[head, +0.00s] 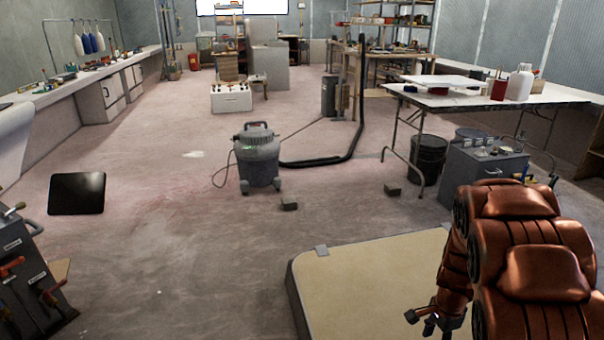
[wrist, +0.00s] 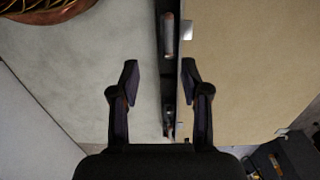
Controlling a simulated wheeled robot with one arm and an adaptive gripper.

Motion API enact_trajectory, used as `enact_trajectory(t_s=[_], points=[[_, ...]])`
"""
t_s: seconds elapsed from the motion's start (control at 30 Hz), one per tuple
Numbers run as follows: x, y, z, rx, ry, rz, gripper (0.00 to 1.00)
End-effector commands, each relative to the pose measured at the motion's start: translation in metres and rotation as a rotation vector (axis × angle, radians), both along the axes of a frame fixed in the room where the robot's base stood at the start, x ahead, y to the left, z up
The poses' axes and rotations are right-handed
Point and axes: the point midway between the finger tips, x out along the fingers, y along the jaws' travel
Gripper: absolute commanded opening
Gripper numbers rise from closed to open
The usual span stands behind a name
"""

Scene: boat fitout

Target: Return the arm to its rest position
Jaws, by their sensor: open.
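My copper-coloured arm (head: 520,250) is folded at the lower right of the head view. My gripper (head: 420,322) hangs at its lower end, over the right part of a tan-topped platform with a dark edge. In the wrist view my gripper (wrist: 160,76) has its two dark fingers spread apart, with nothing held between them. Beyond the fingers is a dark strip (wrist: 160,95) with a grey cylindrical piece (wrist: 168,36). A tan panel (wrist: 255,60) lies to its right and a pale grey surface (wrist: 80,75) to its left.
The tan platform (head: 370,285) is close in front. A grey cabinet (head: 485,175) and a folding table (head: 470,97) stand at right. A shop vacuum (head: 257,158) with a black hose stands mid-floor. A black panel (head: 77,193) lies at left. Much central floor is clear.

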Motion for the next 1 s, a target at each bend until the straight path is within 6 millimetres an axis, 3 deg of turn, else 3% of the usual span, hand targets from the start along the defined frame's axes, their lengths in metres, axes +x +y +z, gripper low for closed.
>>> enact_trajectory(t_s=[0.03,0.4,0.7,1.0], points=[[-0.004,0.008,0.034,0.002,-0.004,0.043,0.46],[-0.056,0.063,0.175,0.034,0.013,0.379,0.46],[-0.114,0.104,0.276,0.064,0.032,0.660,0.46],[-0.180,0.133,0.363,0.089,0.052,0.951,0.46]])
